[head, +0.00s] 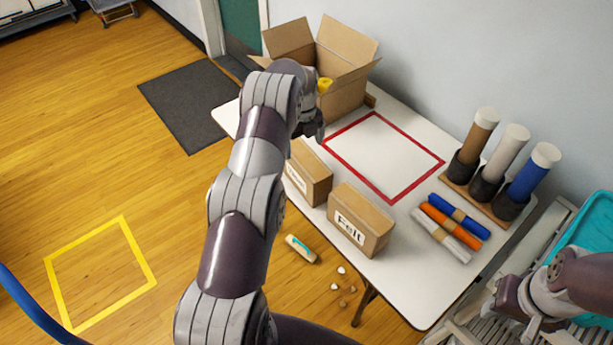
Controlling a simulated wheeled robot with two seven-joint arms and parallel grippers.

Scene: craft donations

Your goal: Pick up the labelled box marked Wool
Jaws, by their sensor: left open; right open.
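A small cardboard box (312,175) stands on the white table's near edge, partly hidden behind my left arm. Only part of its white label shows and I cannot read it. Beside it to the right stands a similar box marked Felt (362,222). No label that reads Wool is visible. My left gripper (314,130) is above the table, beyond the partly hidden box and near the red outline's left corner. It is open and seems empty, though its fingers are small and partly hidden. My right gripper (515,312) is open at the lower right, away from both boxes.
An open carton (346,92) with something yellow inside stands at the table's back. A red outline (412,190) encloses clear tabletop. Rolls (455,221) lie at the right by upright tubes (532,172). A teal bin (597,235) is far right. Small items (300,248) lie on the floor.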

